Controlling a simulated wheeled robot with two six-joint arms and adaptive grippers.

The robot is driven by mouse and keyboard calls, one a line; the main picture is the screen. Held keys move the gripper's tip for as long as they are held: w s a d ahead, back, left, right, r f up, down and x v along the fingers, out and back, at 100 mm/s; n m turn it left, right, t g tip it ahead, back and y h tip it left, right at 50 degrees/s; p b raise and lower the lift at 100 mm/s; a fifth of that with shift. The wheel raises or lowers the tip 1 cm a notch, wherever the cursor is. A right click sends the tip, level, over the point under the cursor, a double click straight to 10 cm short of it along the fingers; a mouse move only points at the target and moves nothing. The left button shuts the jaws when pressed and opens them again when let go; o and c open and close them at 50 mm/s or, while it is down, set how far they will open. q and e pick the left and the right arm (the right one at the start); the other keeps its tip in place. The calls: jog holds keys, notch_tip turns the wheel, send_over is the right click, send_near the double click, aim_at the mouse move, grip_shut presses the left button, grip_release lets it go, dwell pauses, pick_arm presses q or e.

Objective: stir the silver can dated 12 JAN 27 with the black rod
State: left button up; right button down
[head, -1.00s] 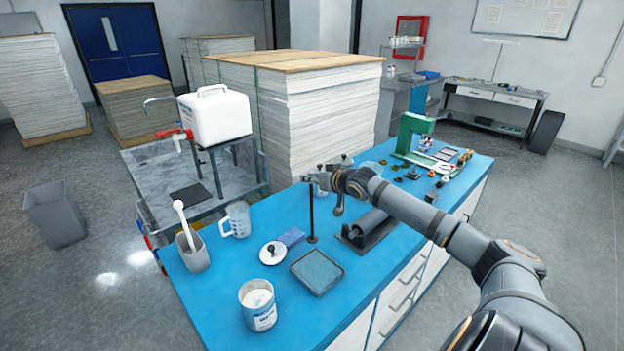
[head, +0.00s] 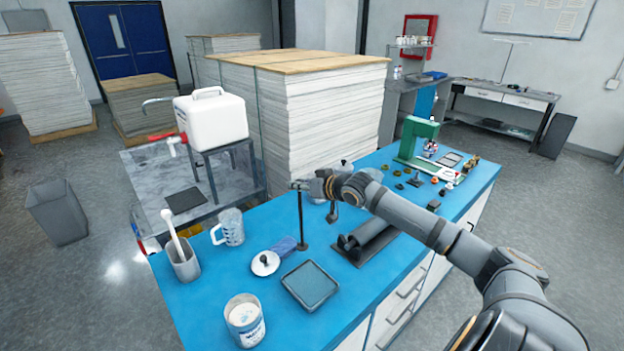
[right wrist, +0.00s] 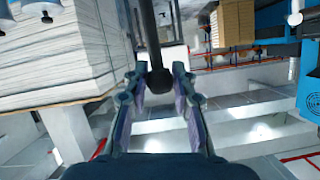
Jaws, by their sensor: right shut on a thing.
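The black rod (head: 301,218) is upright beside the tray, with a wider foot at its lower end. I cannot tell whether the foot touches the blue table. My right gripper (head: 298,186) is shut on its top; in the right wrist view the rod (right wrist: 150,45) and its round end show between the fingers (right wrist: 160,84). An open can (head: 246,328) with white contents and a blue-and-white label stands at the table's front left. No date is legible. Silvery containers (head: 346,165) behind my right arm are partly hidden. My left gripper is not in view.
A clear jug (head: 230,228) and a grey beaker with a white stirrer (head: 184,262) stand left.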

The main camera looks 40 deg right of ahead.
jog(key=s+a+r+n+g+y+p, duration=0.1)
jog(key=s+a+r+n+y, duration=0.2)
jog(key=a, duration=0.6)
jog(key=s+a+r+n+g+y+p, duration=0.1)
jog(key=s+a+r+n+y+p, duration=0.1)
jog(key=a, duration=0.7)
jog(key=s+a+r+n+g+y+p, duration=0.1)
jog(key=s+a+r+n+g+y, duration=0.1)
jog(key=s+a, duration=0.5)
notch_tip(320, 180, up, 4)
jog(key=shift+a+f+n+y+p, duration=0.3)
jog(key=shift+a+n+y, duration=0.5)
jog(key=shift+a+y, duration=0.35)
jog(key=shift+f, duration=0.1)
notch_tip(320, 180, down, 15)
jog(key=b, duration=1.2)
jog(key=shift+w, duration=0.25)
